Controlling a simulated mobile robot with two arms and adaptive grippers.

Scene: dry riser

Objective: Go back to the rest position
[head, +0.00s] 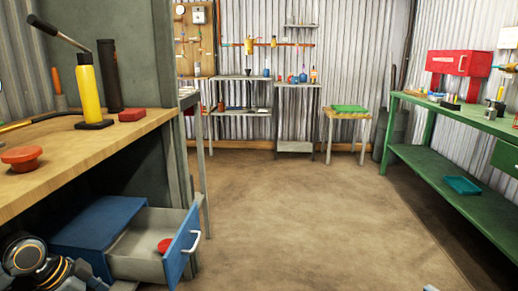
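Part of my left arm shows at the lower left corner as dark joints with orange rings, in front of a blue drawer unit (97,224). Its gripper is not visible. On the wooden workbench (75,148) above are a red knob-like object (22,158), a yellow cylinder with a lever (88,92), a dark cylinder (110,76) and a small red block (132,115).
The middle floor (290,200) is clear.

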